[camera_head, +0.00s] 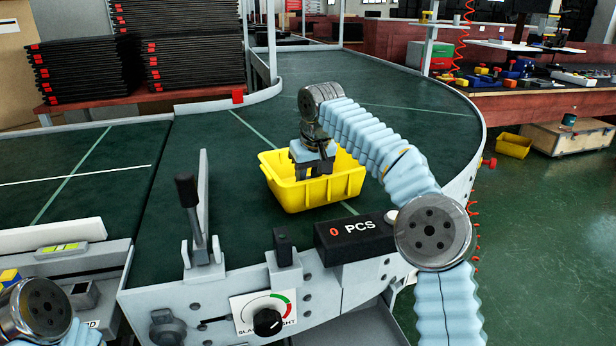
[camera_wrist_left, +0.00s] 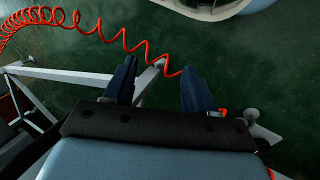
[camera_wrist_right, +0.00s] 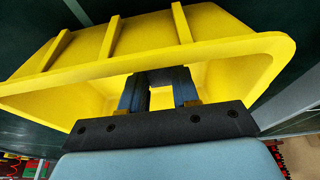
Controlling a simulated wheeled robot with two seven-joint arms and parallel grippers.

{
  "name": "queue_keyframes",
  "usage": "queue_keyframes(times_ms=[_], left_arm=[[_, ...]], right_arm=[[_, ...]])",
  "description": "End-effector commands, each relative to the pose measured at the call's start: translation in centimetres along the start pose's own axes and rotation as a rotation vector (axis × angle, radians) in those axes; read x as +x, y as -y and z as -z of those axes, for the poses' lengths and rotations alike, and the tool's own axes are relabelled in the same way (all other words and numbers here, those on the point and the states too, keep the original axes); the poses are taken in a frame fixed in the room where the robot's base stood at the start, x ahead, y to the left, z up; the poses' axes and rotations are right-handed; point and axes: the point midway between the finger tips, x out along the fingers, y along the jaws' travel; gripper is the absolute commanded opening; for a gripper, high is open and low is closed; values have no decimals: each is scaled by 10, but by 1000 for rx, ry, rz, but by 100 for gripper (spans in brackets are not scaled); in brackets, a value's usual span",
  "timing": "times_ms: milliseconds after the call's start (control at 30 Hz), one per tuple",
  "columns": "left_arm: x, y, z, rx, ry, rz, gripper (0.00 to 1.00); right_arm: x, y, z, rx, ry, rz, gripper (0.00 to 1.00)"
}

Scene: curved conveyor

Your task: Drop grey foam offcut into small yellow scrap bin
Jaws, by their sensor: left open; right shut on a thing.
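The small yellow scrap bin (camera_head: 290,193) stands upright on the green conveyor in front of me, and its wall and ribs fill much of the right wrist view (camera_wrist_right: 80,60). My right gripper (camera_head: 318,172) points down over the bin's open top, its fingers inside the rim in the picture. It is shut on a small dark grey piece, seemingly the grey foam offcut (camera_wrist_right: 166,76), mostly hidden by the fingers. I cannot tell whether it touches the bin. My left gripper (camera_wrist_left: 158,75) is open and empty above the green floor; its fingers are outside the head view.
A counter box (camera_head: 350,229) reading 0 PCS, a lever (camera_head: 190,205) and a dial (camera_head: 267,321) line the conveyor's near edge. Black trays (camera_head: 195,50) are stacked at the back left. Another yellow bin (camera_head: 513,146) sits on the floor at right. The belt around the scrap bin is clear.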

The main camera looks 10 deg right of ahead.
Motion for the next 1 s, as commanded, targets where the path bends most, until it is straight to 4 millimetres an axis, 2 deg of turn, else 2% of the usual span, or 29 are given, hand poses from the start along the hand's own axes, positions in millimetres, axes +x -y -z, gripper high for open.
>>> queue_keyframes(times_ms=[333,367,500,533,833,933,1000], left_arm=[[4,2,0,-1,-1,1,56],[4,2,0,-1,0,1,56],[4,2,0,-1,0,1,56],[4,2,0,-1,0,1,56],[2,1,0,-1,0,0,56],[-6,-2,0,0,0,0,56],[-2,-1,0,0,0,0,56]], right_arm=[[8,0,-2,1,0,1,2],[8,0,-2,0,0,1,32],[8,0,-2,0,0,1,53],[8,0,-2,0,0,1,56],[4,0,-1,0,-1,1,56],[-8,0,3,1,-1,2,56],[-18,1,2,1,-3,0,56]])
